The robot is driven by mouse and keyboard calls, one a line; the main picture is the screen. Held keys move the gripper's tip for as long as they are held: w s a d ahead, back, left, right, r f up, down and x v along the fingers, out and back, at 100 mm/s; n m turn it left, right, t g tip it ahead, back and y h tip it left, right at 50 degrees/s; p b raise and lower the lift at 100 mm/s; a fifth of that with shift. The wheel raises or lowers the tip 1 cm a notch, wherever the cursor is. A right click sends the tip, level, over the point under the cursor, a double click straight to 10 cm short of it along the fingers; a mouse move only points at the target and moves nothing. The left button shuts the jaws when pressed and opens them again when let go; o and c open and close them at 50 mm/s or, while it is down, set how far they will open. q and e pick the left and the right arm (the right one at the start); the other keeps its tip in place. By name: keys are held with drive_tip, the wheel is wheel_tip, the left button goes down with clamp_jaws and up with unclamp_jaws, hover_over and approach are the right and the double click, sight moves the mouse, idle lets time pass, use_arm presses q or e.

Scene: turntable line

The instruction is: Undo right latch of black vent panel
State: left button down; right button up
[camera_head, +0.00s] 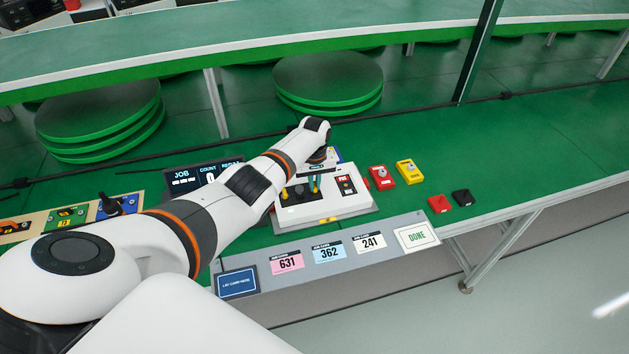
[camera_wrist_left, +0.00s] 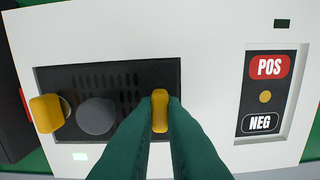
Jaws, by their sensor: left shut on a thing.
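The black vent panel (camera_wrist_left: 126,76) is set in the white face of a device (camera_head: 346,202) on the green table. In the left wrist view it has a yellow latch at its left end (camera_wrist_left: 46,113), a dark round knob (camera_wrist_left: 97,116), and a yellow right latch (camera_wrist_left: 160,111) standing upright. My left gripper (camera_wrist_left: 160,108) is shut on the right latch, its green fingers on either side of it. In the head view my left gripper (camera_head: 314,184) points down over the panel, and my arm hides part of the device. My right gripper is not in view.
A recess with POS and NEG labels (camera_wrist_left: 266,95) lies right of the panel. Red (camera_head: 381,177) and yellow (camera_head: 408,172) blocks stand beside the device. A card strip (camera_head: 345,268) runs along the front edge.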

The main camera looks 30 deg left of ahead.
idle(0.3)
use_arm(q)
drive_tip(key=c, duration=1.5)
unclamp_jaws()
drive_tip(key=shift+r, duration=0.35)
drive_tip(key=shift+r+p, duration=0.95)
drive_tip(key=shift+r, duration=4.75)
